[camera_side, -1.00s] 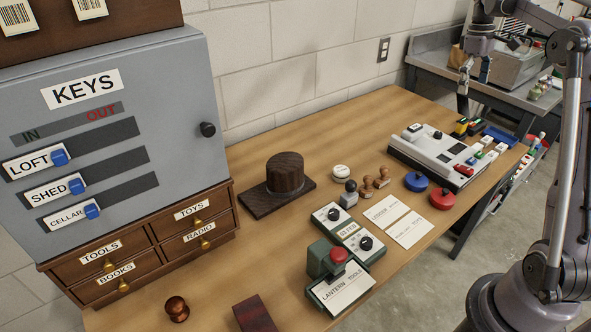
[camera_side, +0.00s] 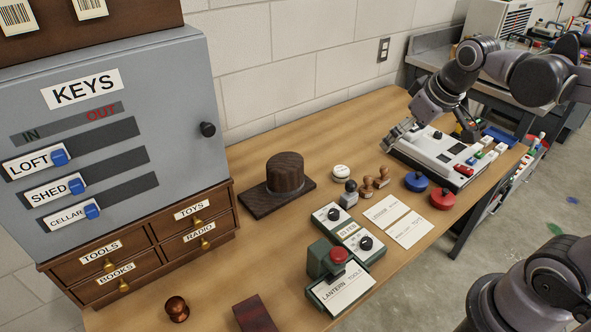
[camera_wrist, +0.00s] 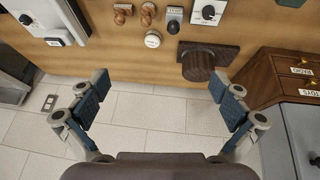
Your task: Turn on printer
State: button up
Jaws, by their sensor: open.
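The likely printer is a white and grey boxy device (camera_side: 424,158) at the right end of the wooden table, with a dark round knob and small red and black parts on top. No label on it is readable. Its edge shows at the upper left in the wrist view (camera_wrist: 42,12). My gripper (camera_side: 432,130) is open and empty, its fingers spread wide above the back of the device. In the wrist view my gripper (camera_wrist: 160,88) has nothing between its fingers but wall. Part of the device's back is hidden by my arm.
Blue (camera_side: 416,181) and red (camera_side: 442,198) round objects stand just in front of the device. Stamps (camera_side: 368,189), paper cards (camera_side: 386,209) and a round wooden block (camera_side: 285,174) are further left. The block wall (camera_side: 330,50) runs close behind the table.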

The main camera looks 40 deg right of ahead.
jog(key=s+a+f+t+y, duration=0.1)
jog(key=s+a+f+t, duration=0.1)
jog(key=s+a+f, duration=0.2)
jog(key=shift+s+a+f, duration=0.25)
jog(key=shift+a+f, duration=0.25)
jog(key=shift+a, duration=0.7)
